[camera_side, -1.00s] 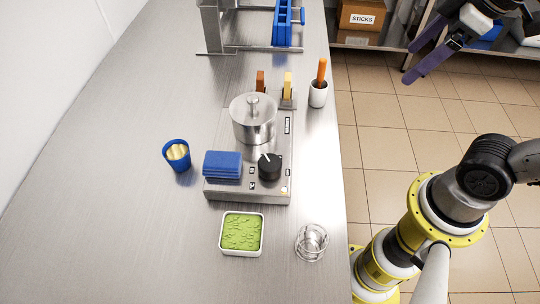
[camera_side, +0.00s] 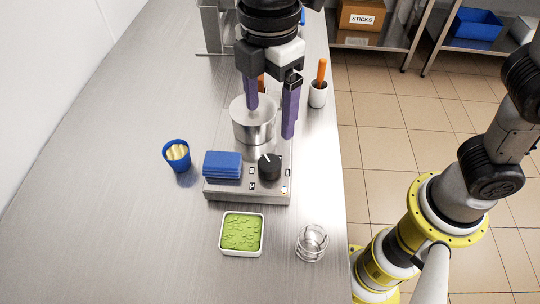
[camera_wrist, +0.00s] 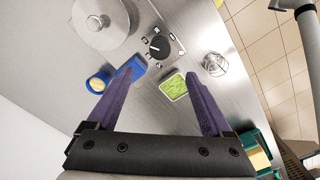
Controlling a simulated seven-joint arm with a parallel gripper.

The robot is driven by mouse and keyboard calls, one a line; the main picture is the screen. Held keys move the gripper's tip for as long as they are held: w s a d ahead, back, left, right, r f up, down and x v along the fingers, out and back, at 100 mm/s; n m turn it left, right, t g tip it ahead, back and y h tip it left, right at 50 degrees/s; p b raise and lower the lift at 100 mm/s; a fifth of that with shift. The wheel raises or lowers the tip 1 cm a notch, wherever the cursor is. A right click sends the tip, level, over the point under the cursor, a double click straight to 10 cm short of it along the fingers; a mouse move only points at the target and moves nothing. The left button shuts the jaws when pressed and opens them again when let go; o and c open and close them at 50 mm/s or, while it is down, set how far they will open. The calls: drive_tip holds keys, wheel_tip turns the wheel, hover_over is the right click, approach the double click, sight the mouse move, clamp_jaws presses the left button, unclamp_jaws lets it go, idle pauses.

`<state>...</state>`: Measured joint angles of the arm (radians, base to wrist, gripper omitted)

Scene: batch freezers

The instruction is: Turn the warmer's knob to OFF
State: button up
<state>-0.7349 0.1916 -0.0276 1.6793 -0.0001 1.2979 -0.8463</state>
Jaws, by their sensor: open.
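The warmer (camera_side: 247,190) is a flat metal unit on the steel counter. Its round black knob (camera_side: 269,167), with a white pointer line, is on the near right of its top; it also shows in the wrist view (camera_wrist: 160,46). Small dark-framed labels surround the knob, but their words are too small to read. A lidded steel pot (camera_side: 252,125) stands on the warmer behind the knob. My gripper (camera_side: 270,122) has purple fingers, apart and empty, above the pot and behind the knob. In the wrist view my gripper (camera_wrist: 158,80) has the knob beyond its fingertips.
A folded blue cloth (camera_side: 222,165) lies on the warmer, left of the knob. A blue cup (camera_side: 177,155), a white tray of green stuff (camera_side: 242,232) and a wire holder (camera_side: 311,242) stand nearby. A white pot with an orange handle (camera_side: 318,93) is right of my gripper.

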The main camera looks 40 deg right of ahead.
sight(270, 162)
wheel_tip(270, 162, down, 13)
drive_tip(key=shift+d+r, duration=0.1)
idle(0.3)
clamp_jaws()
idle(0.4)
